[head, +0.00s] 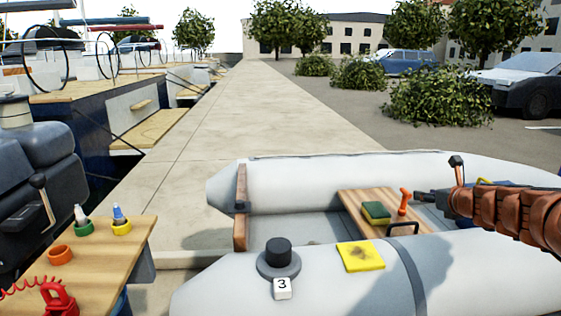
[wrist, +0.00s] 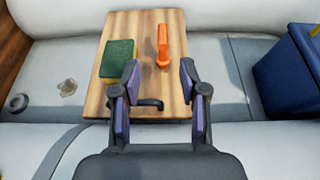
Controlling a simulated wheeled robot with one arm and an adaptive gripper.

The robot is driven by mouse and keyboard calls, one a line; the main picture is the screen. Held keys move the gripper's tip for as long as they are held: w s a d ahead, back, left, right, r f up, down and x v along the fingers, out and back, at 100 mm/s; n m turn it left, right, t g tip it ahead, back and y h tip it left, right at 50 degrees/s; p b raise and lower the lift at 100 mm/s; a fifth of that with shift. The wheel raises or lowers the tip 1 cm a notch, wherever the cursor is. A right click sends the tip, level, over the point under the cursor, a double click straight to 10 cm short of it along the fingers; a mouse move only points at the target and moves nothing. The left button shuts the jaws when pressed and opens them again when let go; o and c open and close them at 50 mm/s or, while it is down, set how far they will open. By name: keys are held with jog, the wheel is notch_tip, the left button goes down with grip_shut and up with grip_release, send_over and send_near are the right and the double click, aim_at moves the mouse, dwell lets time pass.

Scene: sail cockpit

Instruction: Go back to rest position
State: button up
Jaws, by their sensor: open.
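My gripper (wrist: 162,85) is open in the wrist view, with nothing between its fingers. It hangs above the near edge of a wooden seat board (wrist: 122,30) in the grey inflatable dinghy (head: 300,185). In the head view my arm comes in from the right and the gripper (head: 420,197) is small and partly hard to make out beside the board. A green and yellow sponge (wrist: 117,60) and an orange-handled tool (wrist: 163,45) lie on the board beyond the fingers. A black handle (wrist: 150,104) at the board's near edge shows between and below the fingertips.
A yellow cloth (head: 361,256) with dark stains and a black valve cap (head: 278,254) lie on the near tube. A blue bin (wrist: 290,70) stands right of the board. At left, a wooden table (head: 110,260) carries bottles in coloured rings. The quay (head: 240,110) beyond is clear.

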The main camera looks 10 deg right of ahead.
jog(key=s+a+r+n+g+y+p, duration=0.1)
jog(key=a+r+n+y+p, duration=0.3)
jog(key=a, duration=0.6)
jog(key=s+a+r+n+g+y+p, duration=0.1)
jog(key=a+r+n+p, duration=0.5)
jog(key=a, duration=0.5)
jog(key=s+a+r+n+g+y+p, duration=0.25)
jog(key=s+a+n+g+p, duration=0.25)
jog(key=s+a+n+p, duration=0.6)
jog(key=s+a+r+n+g+h+p, duration=0.1)
jog(key=s+a+r+n+g+p, duration=0.2)
jog(key=s, duration=0.4)
jog(key=s+a+r+n+g+h+p, duration=0.1)
jog(key=s+a+n+g+h+p, duration=0.1)
jog(key=s+a+n, duration=0.4)
jog(key=s+d+r+n+g+h+p, duration=0.1)
jog(key=s+d+r+n+p, duration=0.1)
jog(key=s, duration=0.3)
jog(key=s+d+r+n+g+h+p, duration=0.1)
jog(key=s+d+n+p, duration=0.1)
jog(key=s+p, duration=0.2)
jog(key=s+d+r+n+g+h+p, duration=0.1)
jog(key=s+d+r+n+p, duration=0.1)
jog(key=s, duration=0.5)
jog(key=shift+d+r+h+p, duration=0.35)
jog(key=shift+d+p, duration=0.2)
jog(key=shift+p, duration=0.15)
